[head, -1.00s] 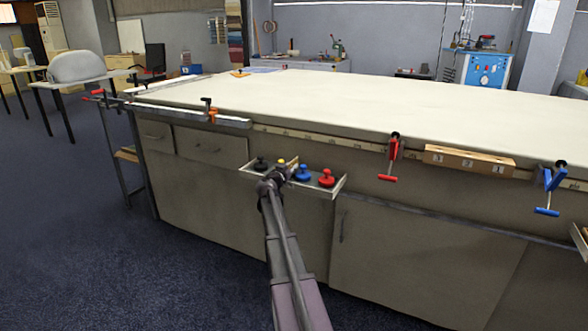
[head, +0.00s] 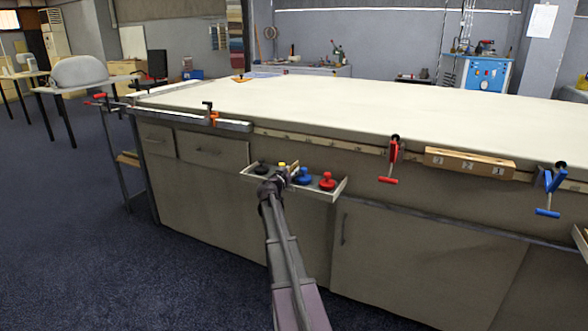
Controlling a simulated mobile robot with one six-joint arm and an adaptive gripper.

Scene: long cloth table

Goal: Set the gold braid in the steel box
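My gripper (head: 277,178) is at the end of my arm, at the front side of the long table (head: 380,110). It is in front of or over a shallow pale metal tray (head: 341,188) fixed there. The gripper is small and dark in this view, and I cannot tell whether its fingers are open or hold anything. A small yellow thing (head: 282,164) shows just behind the gripper, too small to identify. I cannot make out a gold braid for certain. No box is clearly recognisable as the steel box; the tray is the nearest metal container.
Blue (head: 304,176) and red (head: 327,182) knobbed pieces stand in the tray right of the gripper, a black one (head: 262,168) left. Red (head: 393,160) and blue (head: 550,188) clamps and a wooden block (head: 468,162) line the table's edge. The tabletop is mostly bare.

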